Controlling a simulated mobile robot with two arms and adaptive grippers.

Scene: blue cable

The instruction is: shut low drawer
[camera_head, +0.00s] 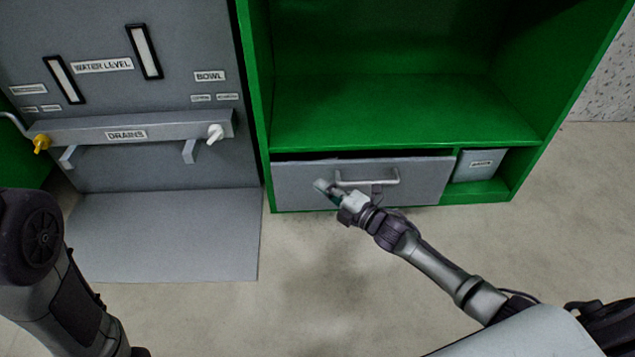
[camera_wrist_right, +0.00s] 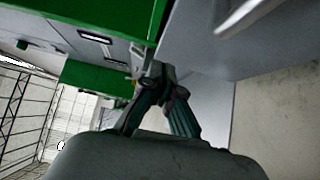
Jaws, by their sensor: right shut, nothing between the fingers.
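The low drawer (camera_head: 420,185) is a grey front at the bottom of a green cabinet (camera_head: 400,115). A thin dark gap shows along its top edge, and the front looks slightly tilted. It has a pale bar handle (camera_head: 367,178), which also shows in the right wrist view (camera_wrist_right: 250,15). My right gripper (camera_head: 322,186) is shut and empty, in front of the drawer's left half, left of the handle. I cannot tell whether it touches the front. In the right wrist view its fingers (camera_wrist_right: 148,80) come together by the drawer's edge. My left gripper is out of view.
A small grey box (camera_head: 480,164) sits right of the drawer inside the cabinet. Left stands a grey panel (camera_head: 130,70) with a drains ledge, a yellow valve (camera_head: 41,143) and a white valve (camera_head: 215,133). A grey plate (camera_head: 160,240) lies before it. The floor before the cabinet is clear.

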